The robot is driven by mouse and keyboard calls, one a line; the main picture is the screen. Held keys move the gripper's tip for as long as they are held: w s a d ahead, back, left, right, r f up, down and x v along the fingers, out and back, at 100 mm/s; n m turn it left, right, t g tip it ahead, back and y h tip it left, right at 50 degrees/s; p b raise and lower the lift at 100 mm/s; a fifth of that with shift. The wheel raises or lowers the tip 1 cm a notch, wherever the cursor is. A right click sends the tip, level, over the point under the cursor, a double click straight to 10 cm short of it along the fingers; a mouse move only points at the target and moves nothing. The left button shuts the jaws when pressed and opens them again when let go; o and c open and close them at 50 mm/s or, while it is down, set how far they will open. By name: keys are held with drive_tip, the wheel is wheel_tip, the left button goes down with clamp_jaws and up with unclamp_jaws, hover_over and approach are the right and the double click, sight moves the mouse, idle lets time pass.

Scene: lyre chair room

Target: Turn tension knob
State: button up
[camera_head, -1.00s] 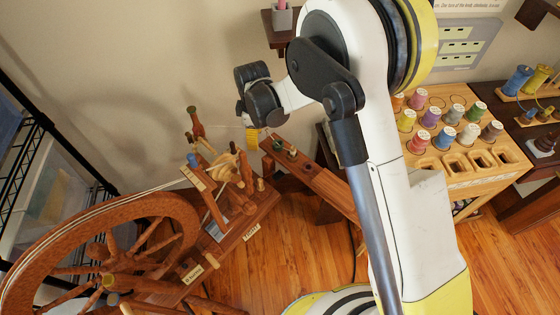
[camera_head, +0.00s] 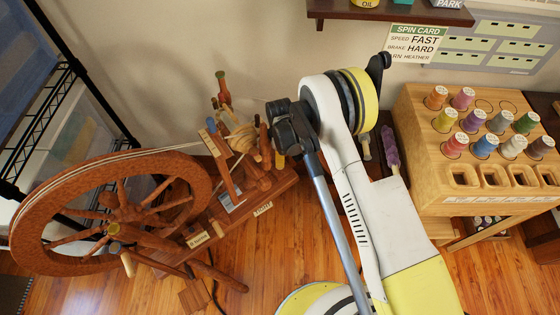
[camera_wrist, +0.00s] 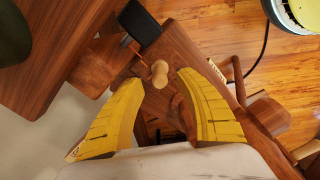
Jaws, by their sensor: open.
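The spinning wheel assembly stands at the left in the head view, with its big wooden wheel (camera_head: 120,158) and a labelled wooden base (camera_head: 255,205). My gripper (camera_wrist: 159,80) is open, with two yellow fingers spread apart in the wrist view. A small pale, rounded wooden knob (camera_wrist: 160,72) shows between and just beyond the fingertips, above a brown wooden beam (camera_wrist: 185,45). I see no contact with it. I cannot tell for sure whether it is the tension knob. In the head view my arm hides most of the gripper, close to the right end of the wheel's upright parts.
A dark block (camera_wrist: 139,22) and a wooden board (camera_wrist: 60,40) lie close to the left finger in the wrist view. A spool rack (camera_head: 420,175) with several coloured spools stands right. A wall shelf (camera_head: 390,14) is above. Wooden floor (camera_head: 290,235) is open in front.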

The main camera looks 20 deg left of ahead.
drive_tip(key=shift+f, duration=0.8)
clamp_jaws()
drive_tip(key=shift+n, duration=0.3)
drive_tip(key=shift+n, duration=2.6)
